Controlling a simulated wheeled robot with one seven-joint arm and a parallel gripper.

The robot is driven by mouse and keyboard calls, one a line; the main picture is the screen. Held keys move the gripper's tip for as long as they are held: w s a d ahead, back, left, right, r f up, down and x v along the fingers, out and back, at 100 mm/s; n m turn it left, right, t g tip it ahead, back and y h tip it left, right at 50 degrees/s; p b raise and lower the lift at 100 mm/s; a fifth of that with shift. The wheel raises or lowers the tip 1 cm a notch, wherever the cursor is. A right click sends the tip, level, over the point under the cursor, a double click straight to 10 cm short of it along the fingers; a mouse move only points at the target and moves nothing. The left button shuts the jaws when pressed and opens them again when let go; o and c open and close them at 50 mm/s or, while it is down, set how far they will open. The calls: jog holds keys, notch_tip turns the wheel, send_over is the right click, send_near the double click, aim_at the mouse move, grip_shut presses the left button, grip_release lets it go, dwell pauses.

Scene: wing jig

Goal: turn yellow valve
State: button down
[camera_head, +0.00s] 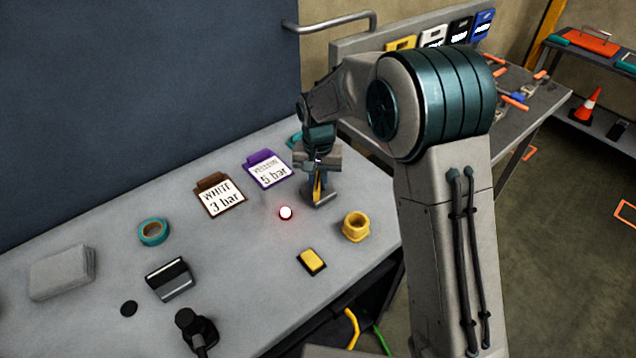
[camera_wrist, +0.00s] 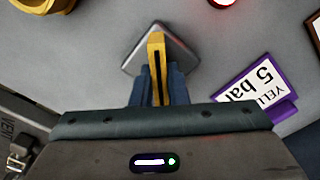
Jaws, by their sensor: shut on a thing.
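The yellow valve handle (camera_wrist: 157,50) is a narrow upright bar above a grey square base (camera_wrist: 185,58) in the wrist view. The blue fingers of my gripper (camera_wrist: 158,82) are shut on the handle, one on each side. In the head view my gripper (camera_head: 318,180) points down over the grey base (camera_head: 323,201), and only a sliver of the yellow handle (camera_head: 317,188) shows. A purple-edged card (camera_head: 267,170) reading "5 bar" lies beside the valve; it also shows in the wrist view (camera_wrist: 256,88).
A glowing white lamp with a red rim (camera_head: 285,213), a yellow ring-shaped fitting (camera_head: 356,227) and a yellow block (camera_head: 311,262) are close by. A brown "WHITE 3 bar" card (camera_head: 219,196), teal tape roll (camera_head: 153,232) and grey cloth-like block (camera_head: 62,272) lie left.

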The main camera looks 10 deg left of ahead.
aim_at(318, 180)
jog(key=n+b, duration=0.1)
jog(key=n, duration=0.3)
jog(key=shift+n, duration=0.3)
jog(key=n, duration=0.4)
jog(key=shift+r+n, duration=0.1)
jog(key=shift+n, duration=0.2)
jog(key=c, duration=1.4)
grip_release()
jog(key=shift+c, duration=0.2)
notch_tip(318, 180, up, 14)
jog(key=b, duration=0.1)
jog(key=shift+f, duration=0.2)
